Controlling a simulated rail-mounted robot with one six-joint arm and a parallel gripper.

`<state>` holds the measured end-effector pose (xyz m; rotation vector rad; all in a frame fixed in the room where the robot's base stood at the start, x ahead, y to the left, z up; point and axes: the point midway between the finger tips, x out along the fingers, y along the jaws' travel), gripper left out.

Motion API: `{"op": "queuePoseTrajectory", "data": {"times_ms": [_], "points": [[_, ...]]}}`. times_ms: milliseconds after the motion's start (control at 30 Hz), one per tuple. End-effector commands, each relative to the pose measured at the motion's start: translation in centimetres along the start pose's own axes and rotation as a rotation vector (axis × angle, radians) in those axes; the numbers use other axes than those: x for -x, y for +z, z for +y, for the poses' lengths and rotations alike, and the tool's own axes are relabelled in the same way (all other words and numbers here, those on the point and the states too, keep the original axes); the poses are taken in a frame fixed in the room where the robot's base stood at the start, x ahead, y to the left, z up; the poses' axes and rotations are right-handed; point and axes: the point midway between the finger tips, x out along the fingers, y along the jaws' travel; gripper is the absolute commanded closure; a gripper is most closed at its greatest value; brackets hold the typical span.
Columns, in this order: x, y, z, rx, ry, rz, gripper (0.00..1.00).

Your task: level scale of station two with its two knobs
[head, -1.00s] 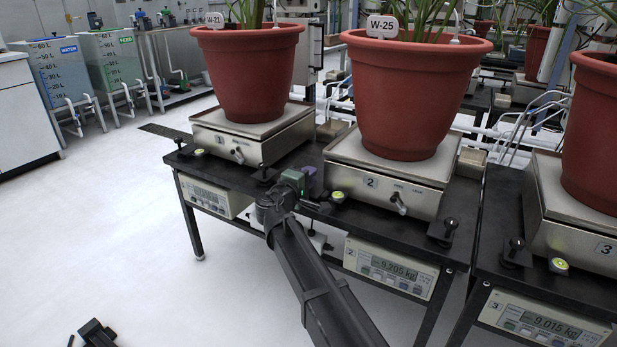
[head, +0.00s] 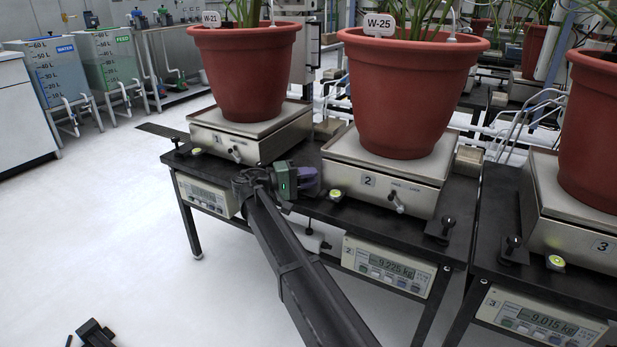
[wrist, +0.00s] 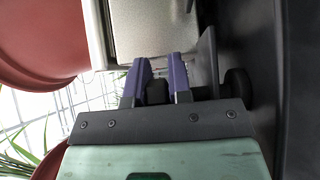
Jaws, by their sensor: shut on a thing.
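The scale of station two (head: 368,190) stands on the black bench and carries the red pot W-25 (head: 408,95). My gripper (head: 308,180) is at its left front corner. In the wrist view my purple fingers (wrist: 157,85) are shut on a black knob (wrist: 157,92); the head view hides this left knob behind the gripper. The right knob (head: 441,226) stands free at the right front corner. The round yellow-green bubble level (head: 336,195) lies near the left front corner; its bubble is too small to read. The station two display (head: 390,267) seems to read 9.225 kg.
A small lever (head: 396,201) sticks out of the scale's front. Station one's scale (head: 250,135) with pot W-21 (head: 243,75) stands to the left, station three's scale (head: 575,215) to the right. The floor in front of the bench is open.

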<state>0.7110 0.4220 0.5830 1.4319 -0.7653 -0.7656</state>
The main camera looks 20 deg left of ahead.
Motion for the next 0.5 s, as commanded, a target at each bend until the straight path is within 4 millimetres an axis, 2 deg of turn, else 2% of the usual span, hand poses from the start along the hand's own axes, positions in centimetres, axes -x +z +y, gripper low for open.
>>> {"op": "queuePoseTrajectory", "data": {"times_ms": [200,500], "points": [[0.05,0.08,-0.01,0.000,0.000,-0.104,1.00],[0.05,0.27,0.00,0.000,0.000,-0.156,1.00]]}}
